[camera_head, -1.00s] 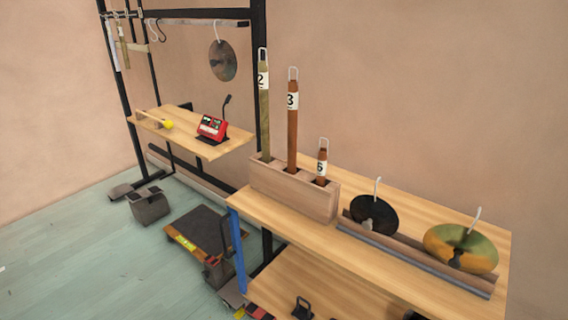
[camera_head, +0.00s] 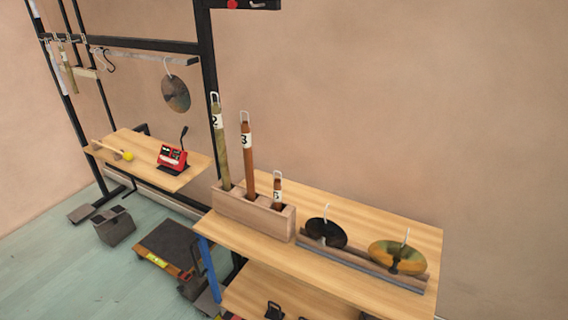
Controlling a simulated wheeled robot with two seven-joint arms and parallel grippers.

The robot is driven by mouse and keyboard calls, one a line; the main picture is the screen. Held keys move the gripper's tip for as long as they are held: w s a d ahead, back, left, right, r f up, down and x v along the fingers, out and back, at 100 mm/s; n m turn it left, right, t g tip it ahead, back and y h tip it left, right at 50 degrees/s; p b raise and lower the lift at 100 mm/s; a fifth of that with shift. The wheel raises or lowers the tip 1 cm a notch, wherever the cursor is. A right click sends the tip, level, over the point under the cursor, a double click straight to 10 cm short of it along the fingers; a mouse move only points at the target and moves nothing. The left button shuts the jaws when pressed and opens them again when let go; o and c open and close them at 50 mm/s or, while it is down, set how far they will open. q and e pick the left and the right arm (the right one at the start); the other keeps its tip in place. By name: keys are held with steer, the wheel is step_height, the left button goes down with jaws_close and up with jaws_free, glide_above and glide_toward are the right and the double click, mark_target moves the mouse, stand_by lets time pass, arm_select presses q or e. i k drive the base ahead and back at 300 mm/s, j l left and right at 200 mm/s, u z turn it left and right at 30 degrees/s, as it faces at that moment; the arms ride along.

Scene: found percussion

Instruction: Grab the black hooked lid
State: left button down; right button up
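The black lid (camera_head: 326,233) leans in a long rack on the wooden table at the right, with a pale hook standing up from its top edge. A green and orange lid (camera_head: 397,257), also hooked, sits to its right in the same rack (camera_head: 362,262). A dark, rusty disc (camera_head: 176,93) hangs by a hook from the black frame at the upper left. Neither of my grippers shows in the head view.
A wooden block (camera_head: 252,212) holds several numbered upright bars left of the black lid. A shelf with a red device (camera_head: 172,158) and a yellow-headed mallet (camera_head: 127,156) stands at the left. A dark platform cart (camera_head: 170,248) is on the floor. The tabletop's back strip is clear.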

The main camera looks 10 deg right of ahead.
mark_target(325, 231)
steer(key=i+l+z, duration=0.15)
steer(key=l, duration=0.25)
steer(key=i+l+z, duration=0.15)
steer(key=l, duration=0.2)
steer(key=i+l+z, duration=0.15)
steer(key=l, duration=0.2)
steer(key=i+l+z, duration=0.2)
steer(key=l, duration=0.15)
